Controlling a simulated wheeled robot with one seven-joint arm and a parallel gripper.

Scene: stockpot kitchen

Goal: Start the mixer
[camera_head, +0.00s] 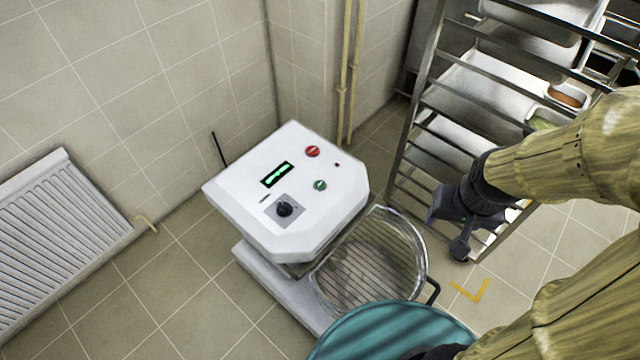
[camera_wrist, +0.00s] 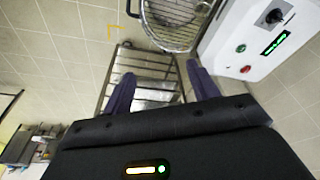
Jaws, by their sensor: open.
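The mixer (camera_head: 285,190) is a white floor machine whose top panel carries a lit green display (camera_head: 277,174), a red button (camera_head: 312,151), a green button (camera_head: 320,185) and a black knob (camera_head: 284,209). A wire guard (camera_head: 370,262) covers its bowl area at the front. In the wrist view the mixer (camera_wrist: 290,70) is at the upper right, with its green button (camera_wrist: 241,48) and red button (camera_wrist: 246,69) visible. My gripper (camera_head: 450,220) is to the right of the mixer, apart from it. Its two fingers (camera_wrist: 160,88) are spread, with nothing between them.
A metal rack (camera_head: 455,110) with trays stands at the right, behind my gripper. A radiator (camera_head: 55,240) is on the left wall, and pipes (camera_head: 347,75) run down the wall behind the mixer. A teal round object (camera_head: 390,333) is at the bottom. Floor between mixer and radiator is clear.

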